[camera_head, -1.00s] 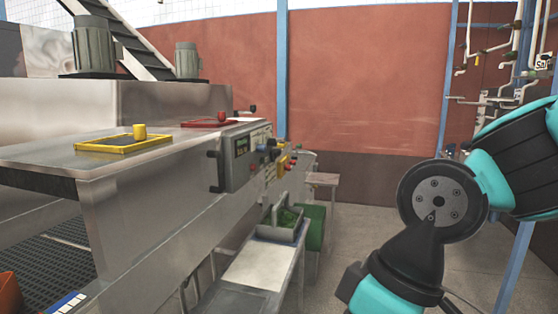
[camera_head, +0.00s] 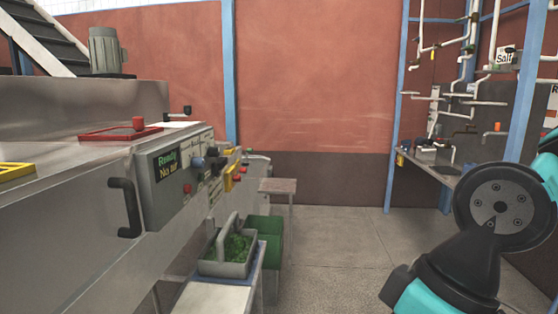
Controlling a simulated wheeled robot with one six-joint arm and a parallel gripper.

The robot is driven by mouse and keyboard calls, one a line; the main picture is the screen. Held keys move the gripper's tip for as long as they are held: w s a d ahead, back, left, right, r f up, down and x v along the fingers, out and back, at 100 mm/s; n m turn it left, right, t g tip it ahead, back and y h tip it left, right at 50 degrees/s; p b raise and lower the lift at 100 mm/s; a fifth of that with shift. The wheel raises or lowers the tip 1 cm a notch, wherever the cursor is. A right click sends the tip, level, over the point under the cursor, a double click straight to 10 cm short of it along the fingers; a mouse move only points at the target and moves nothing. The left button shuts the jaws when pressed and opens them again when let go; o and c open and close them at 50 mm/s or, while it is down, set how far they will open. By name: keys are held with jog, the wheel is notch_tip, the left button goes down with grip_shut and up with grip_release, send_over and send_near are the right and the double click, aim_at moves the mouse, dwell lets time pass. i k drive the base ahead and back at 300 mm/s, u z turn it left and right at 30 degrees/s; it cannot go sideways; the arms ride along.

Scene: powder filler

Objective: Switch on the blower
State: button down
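A steel machine (camera_head: 70,235) fills the left side. Its side carries a grey control panel (camera_head: 159,207) with a small display (camera_head: 166,164) reading "Ready" and "No air". Beside the display are a blue-grey knob (camera_head: 197,163), a dark knob (camera_head: 212,151) and a red button (camera_head: 187,188). Further along is a yellow switch box (camera_head: 229,179) with red parts. I cannot tell which control is the blower's, and no blower is clearly identifiable. My arm's links show at the lower right, away from the panel; my gripper is out of view.
A black handle (camera_head: 125,208) sticks out from the machine's side. A grey carrier with green contents (camera_head: 235,268) rests on a low bench beside a green bin (camera_head: 268,229). A small stool (camera_head: 278,187) stands behind. Pipework (camera_head: 470,101) lines the right. The middle floor is clear.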

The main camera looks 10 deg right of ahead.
aim_at(215, 169)
jog(key=z, duration=0.35)
jog(key=i, duration=1.5)
jog(key=u, duration=0.5)
jog(key=i, duration=1.1)
jog(key=u, duration=0.55)
